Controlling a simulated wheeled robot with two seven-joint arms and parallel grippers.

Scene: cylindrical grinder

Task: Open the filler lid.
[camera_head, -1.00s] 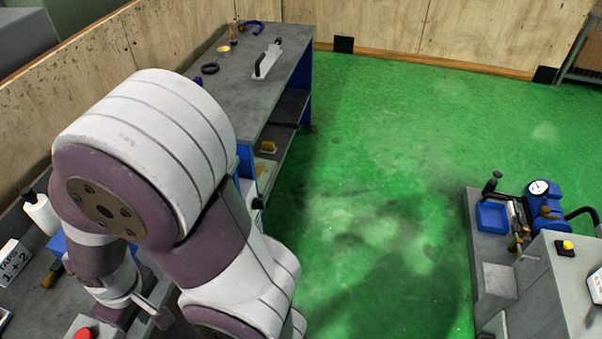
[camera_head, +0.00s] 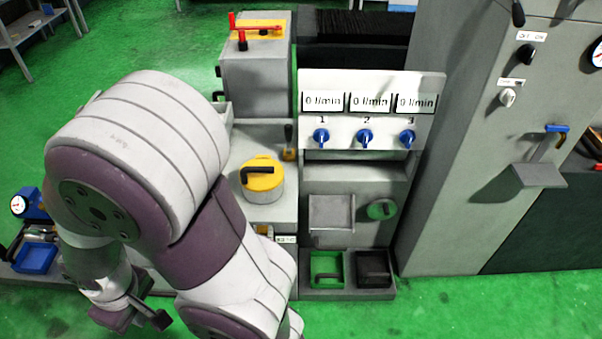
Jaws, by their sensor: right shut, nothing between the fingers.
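A round yellow lid (camera_head: 262,181) with a dark bent handle sits flat on a short pale round container, left of the middle of the head view. It looks closed and appears to be the filler lid. My right gripper (camera_head: 140,316) is at the lower left, partly covered by my own arm. It is shut and empty, well apart from the lid. My left gripper is not in view.
Right of the lid is a panel (camera_head: 371,88) with three blue knobs and flow displays. A grey box (camera_head: 258,85) with red handles stands behind. Below are a green tray (camera_head: 327,283) and a black tray (camera_head: 373,283). Green floor (camera_head: 165,40) is open at upper left.

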